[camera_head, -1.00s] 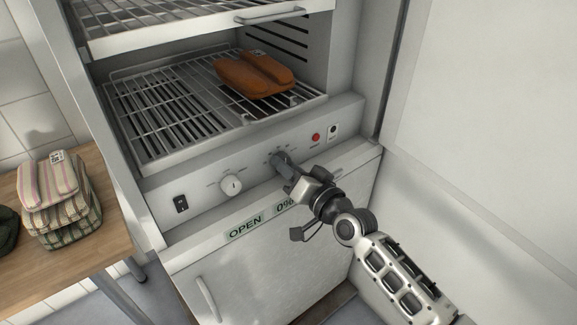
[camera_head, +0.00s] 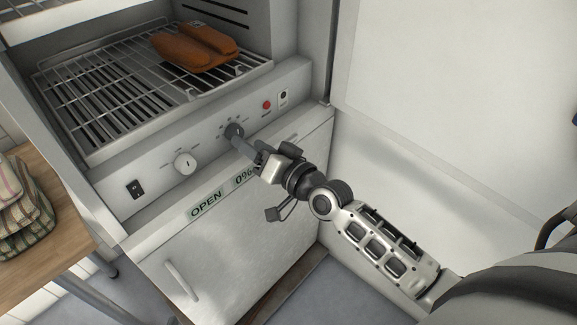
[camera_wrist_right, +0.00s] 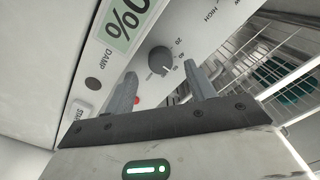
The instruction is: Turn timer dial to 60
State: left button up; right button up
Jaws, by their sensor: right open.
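The timer dial (camera_head: 233,131) is a dark round knob on the sloped front panel of the drying cabinet (camera_head: 110,190). The dial also shows in the right wrist view (camera_wrist_right: 161,60), with printed numbers such as 20 and 40 around it. Its exact setting is too small to read. My right gripper (camera_head: 243,146) is open in front of the dial, just below and right of it. In the wrist view its two fingers (camera_wrist_right: 164,82) stand apart on either side of the dial, which lies just beyond the tips. My left gripper is out of view.
A white dial (camera_head: 185,163) and a black switch (camera_head: 135,189) sit left on the panel. A red light (camera_head: 266,105) is to the right. An orange folded item (camera_head: 195,47) lies on the wire rack. Folded striped cloth (camera_head: 22,215) rests on a wooden table (camera_head: 50,235).

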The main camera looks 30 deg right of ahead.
jog(key=v, duration=1.2)
jog(key=shift+b, duration=0.3)
jog(key=shift+r, duration=0.1)
